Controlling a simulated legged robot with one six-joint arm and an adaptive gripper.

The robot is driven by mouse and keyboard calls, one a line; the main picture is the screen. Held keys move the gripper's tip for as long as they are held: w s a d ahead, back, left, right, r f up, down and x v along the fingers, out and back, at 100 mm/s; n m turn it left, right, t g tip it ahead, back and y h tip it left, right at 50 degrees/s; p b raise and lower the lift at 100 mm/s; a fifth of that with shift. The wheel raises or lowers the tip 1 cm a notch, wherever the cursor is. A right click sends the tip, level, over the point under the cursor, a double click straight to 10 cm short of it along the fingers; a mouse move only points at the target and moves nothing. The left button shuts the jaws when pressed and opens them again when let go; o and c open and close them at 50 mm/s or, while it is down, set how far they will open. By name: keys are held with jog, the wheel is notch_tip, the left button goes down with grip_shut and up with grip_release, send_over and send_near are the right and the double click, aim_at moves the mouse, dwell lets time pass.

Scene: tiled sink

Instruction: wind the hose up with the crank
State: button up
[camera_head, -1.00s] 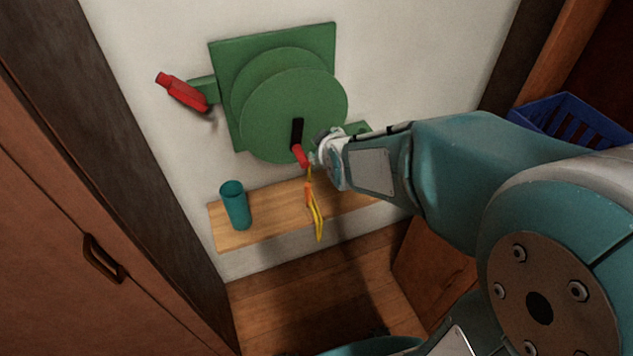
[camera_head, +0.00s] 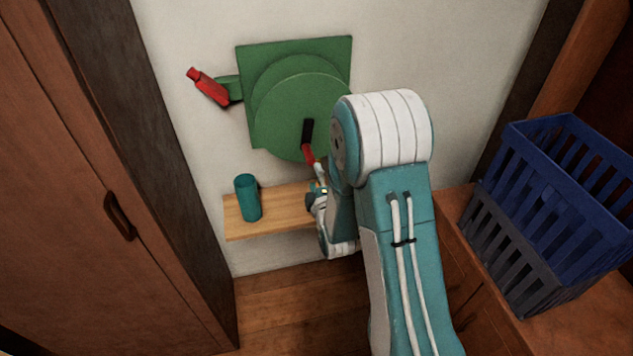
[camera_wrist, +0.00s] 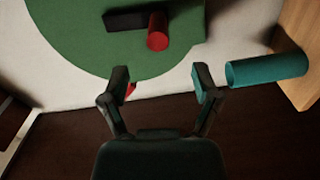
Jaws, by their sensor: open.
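The green hose reel (camera_head: 285,110) is mounted on the white wall. Its crank has a black arm (camera_head: 307,130) and a red handle (camera_head: 308,154), pointing down at the lower part of the disc. In the wrist view the red handle (camera_wrist: 157,32) and black arm (camera_wrist: 122,20) are ahead of the fingertips. My gripper (camera_wrist: 160,85) is open, with nothing held between its fingers. In the head view it is partly hidden by my arm, just below the handle. A red nozzle (camera_head: 208,87) sits on a green bracket left of the reel. I cannot make out any hose.
A teal cup (camera_head: 248,198) stands on a narrow wooden shelf (camera_head: 285,207) below the reel. It also shows at right in the wrist view (camera_wrist: 266,68). A blue basket (camera_head: 555,200) is at right, a brown cabinet door (camera_head: 75,180) at left.

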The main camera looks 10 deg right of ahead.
aim_at(307, 154)
jog(key=shift+w+d, duration=0.15)
jog(key=shift+w, duration=4.7)
jog(key=c, duration=1)
jog(key=shift+c, duration=0.2)
